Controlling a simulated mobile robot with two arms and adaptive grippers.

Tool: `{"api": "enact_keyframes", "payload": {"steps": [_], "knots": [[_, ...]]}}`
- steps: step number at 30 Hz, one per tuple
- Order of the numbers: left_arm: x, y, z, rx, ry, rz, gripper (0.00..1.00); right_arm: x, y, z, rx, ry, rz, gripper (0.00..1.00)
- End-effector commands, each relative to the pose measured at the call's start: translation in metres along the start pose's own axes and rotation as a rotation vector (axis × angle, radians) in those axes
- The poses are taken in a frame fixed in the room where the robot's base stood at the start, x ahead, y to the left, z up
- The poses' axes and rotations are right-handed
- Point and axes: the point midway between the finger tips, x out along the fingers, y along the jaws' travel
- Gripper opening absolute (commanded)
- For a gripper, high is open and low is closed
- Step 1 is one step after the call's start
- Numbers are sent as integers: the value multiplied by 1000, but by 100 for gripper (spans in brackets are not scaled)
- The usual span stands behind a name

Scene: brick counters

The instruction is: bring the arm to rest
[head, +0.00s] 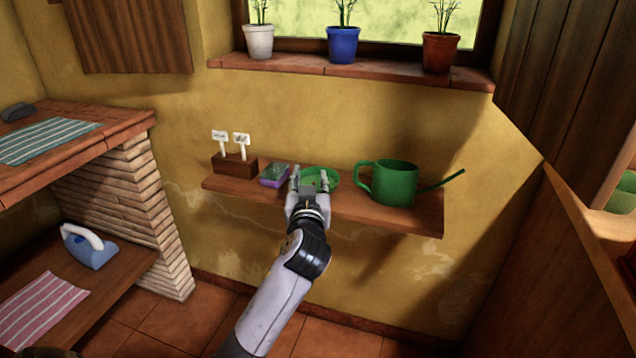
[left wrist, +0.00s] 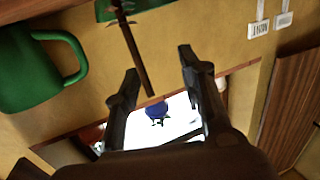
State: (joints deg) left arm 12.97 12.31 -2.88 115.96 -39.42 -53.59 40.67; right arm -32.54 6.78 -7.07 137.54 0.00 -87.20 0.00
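My left gripper (head: 309,176) is in front of the wooden wall shelf (head: 415,218), with its fingers pointing toward the wall. In the left wrist view its two fingers (left wrist: 158,62) stand apart with no object clasped between them. A green round dish (head: 333,178) lies on the shelf just behind the fingers, partly hidden by them. My right gripper is in neither view.
A green watering can (head: 393,183) stands right of the gripper. A purple-and-green packet (head: 273,175) and a brown box (head: 234,166) with white labels stand left. Several potted plants line the windowsill (head: 290,65). A dark thin strip (left wrist: 134,50) crosses the wrist view.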

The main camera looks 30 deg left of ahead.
Motion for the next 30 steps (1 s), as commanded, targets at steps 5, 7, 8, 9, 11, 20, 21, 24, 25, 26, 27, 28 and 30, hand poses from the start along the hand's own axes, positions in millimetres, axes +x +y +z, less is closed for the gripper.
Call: {"api": "enact_keyframes", "payload": {"steps": [5,7,8,9,11,20,21,24,25,26,27,28,30], "knots": [[-7,0,0,-1,-1,-1,37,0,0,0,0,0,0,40],[-7,0,0,-1,-1,-1,37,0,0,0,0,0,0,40],[-7,0,0,-1,-1,-1,37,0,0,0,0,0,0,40],[-7,0,0,-1,-1,-1,37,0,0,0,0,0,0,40],[-7,0,0,-1,-1,0,37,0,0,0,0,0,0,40],[-15,0,20,19,-52,10,37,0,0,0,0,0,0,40],[-21,0,34,33,-91,17,37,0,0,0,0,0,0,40],[-49,-1,87,92,-238,52,37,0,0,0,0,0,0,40],[-61,-1,105,114,-293,68,37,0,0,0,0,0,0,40],[-74,-2,124,138,-350,86,37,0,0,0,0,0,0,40],[-94,-2,148,169,-429,114,37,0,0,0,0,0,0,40],[-110,-4,166,194,-488,136,37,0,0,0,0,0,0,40],[-147,-6,202,251,-618,193,37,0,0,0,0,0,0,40]]}}
